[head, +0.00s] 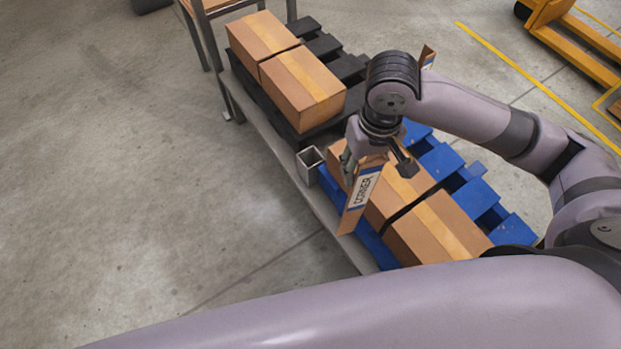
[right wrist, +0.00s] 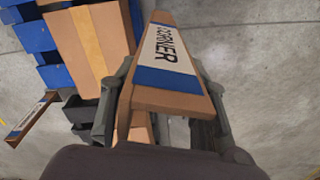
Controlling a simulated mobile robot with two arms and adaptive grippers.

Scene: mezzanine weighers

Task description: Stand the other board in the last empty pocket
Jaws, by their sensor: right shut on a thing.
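My right gripper (head: 378,160) is shut on a brown corner board (head: 360,199) with a white and blue band reading "CORNER". The board hangs tilted over the near-left edge of the blue pallet. In the right wrist view the same board (right wrist: 165,62) stretches away from between the fingers. A grey square pocket (head: 309,158), open at the top and looking empty, stands just left of the gripper at the blue pallet's corner. Another corner board (head: 428,56) stands behind my right wrist, partly hidden; it also shows in the right wrist view (right wrist: 32,118). My left gripper is out of view.
Brown cartons (head: 432,228) lie on the blue pallet (head: 484,192). More cartons (head: 300,86) lie on a black pallet (head: 340,65) behind. A grey rail (head: 279,143) runs along their left side. The concrete floor at left is clear.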

